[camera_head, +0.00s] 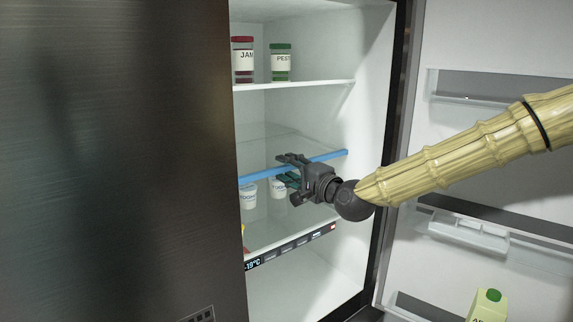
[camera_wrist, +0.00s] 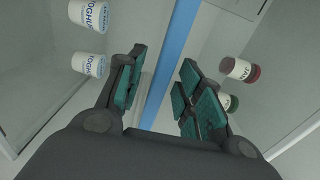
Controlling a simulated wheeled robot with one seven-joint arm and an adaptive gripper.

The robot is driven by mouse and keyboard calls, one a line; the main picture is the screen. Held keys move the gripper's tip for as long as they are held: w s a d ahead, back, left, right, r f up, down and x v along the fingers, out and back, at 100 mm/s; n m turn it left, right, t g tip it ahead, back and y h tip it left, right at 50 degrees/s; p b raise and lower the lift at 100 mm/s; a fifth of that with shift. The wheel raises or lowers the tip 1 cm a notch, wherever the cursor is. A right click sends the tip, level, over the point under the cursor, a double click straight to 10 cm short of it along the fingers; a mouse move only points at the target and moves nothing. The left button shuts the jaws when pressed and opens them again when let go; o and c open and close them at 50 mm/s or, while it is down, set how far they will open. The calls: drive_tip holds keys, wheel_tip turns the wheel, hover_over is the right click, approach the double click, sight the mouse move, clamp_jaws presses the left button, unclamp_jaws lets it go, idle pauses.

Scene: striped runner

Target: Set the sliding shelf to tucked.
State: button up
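The sliding shelf is a clear pane with a blue front edge (camera_head: 325,157), inside the open fridge below a fixed upper shelf. In the wrist view the blue edge (camera_wrist: 176,48) runs lengthwise between my fingers. My gripper (camera_head: 284,170) is at the middle of this edge, with one finger above it and one below. In the wrist view my gripper (camera_wrist: 163,66) is open, with gaps visible between the finger pads and the edge. I cannot tell how far out the shelf stands.
A jam jar (camera_head: 242,60) and a pesto jar (camera_head: 280,62) stand on the upper shelf (camera_head: 310,84). Yoghurt cups (camera_head: 248,196) stand below the blue edge. The open fridge door (camera_head: 490,45) is at right, with a carton (camera_head: 487,307) low down. A closed dark door (camera_head: 120,160) fills the left.

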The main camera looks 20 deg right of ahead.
drive_tip(key=shift+w+a, duration=0.2)
drive_tip(key=shift+w, duration=0.35)
clamp_jaws()
drive_tip(key=shift+w+a, duration=0.1)
